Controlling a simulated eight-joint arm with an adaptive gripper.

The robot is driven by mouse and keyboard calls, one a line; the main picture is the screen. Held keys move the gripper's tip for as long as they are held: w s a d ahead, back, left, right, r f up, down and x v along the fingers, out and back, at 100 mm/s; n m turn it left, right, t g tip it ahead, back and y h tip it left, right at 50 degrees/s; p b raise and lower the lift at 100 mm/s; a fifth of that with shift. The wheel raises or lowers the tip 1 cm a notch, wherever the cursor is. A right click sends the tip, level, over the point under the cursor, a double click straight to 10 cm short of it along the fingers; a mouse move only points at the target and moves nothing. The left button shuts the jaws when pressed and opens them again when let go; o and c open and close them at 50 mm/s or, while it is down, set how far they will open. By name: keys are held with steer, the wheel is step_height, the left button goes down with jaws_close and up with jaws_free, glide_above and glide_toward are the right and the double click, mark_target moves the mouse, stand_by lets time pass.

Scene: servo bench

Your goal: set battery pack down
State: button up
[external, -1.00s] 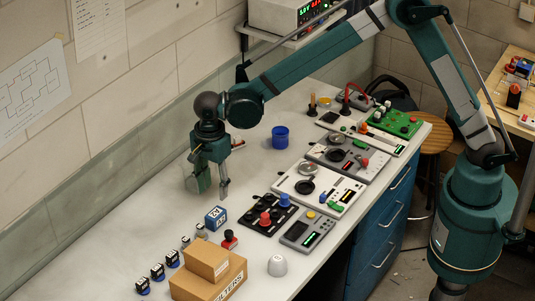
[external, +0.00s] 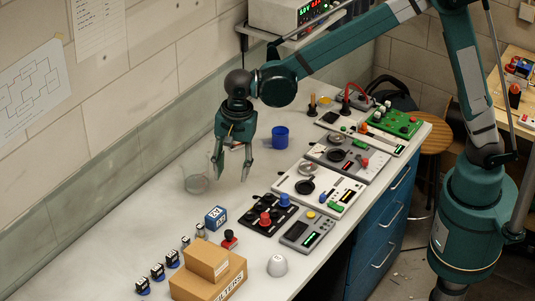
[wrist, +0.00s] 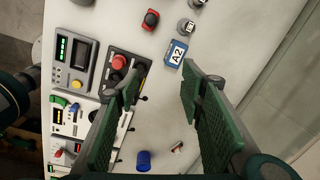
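My gripper (external: 230,176) is open and empty above the bare table, fingers pointing down. In the wrist view its two green-padded fingers (wrist: 160,76) are wide apart with only tabletop between them. A blue box with a white label (external: 215,217) rests on the table, apart from the gripper, nearer the front. In the wrist view it reads A2 (wrist: 175,53) and lies beyond the fingertips. Nothing is marked as a battery pack, so I cannot tell whether this box is it.
A blue cup (external: 280,138) stands behind and right. Instrument panels (external: 318,187) line the right edge. Table around the gripper is mostly clear.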

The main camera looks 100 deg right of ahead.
steer(key=s+a+r+n+t, duration=0.25)
steer(key=s+r+n, duration=0.3)
steer(key=s, duration=0.35)
steer(key=s+a+r+n+t, duration=0.1)
steer(key=s+a+r+n, duration=0.35)
steer(key=s+r, duration=0.4)
steer(key=s+a+f+n+t, duration=0.1)
steer(key=s+f+n, duration=0.1)
steer(key=s+n, duration=0.4)
steer(key=s+a+f+n+t, duration=0.1)
steer(key=s+n, duration=0.5)
steer(key=s, duration=0.9)
steer(key=shift+s+a+f+n+t, duration=0.2)
steer(key=shift+a+f+n+t, duration=0.2)
steer(key=shift+a+f, duration=0.1)
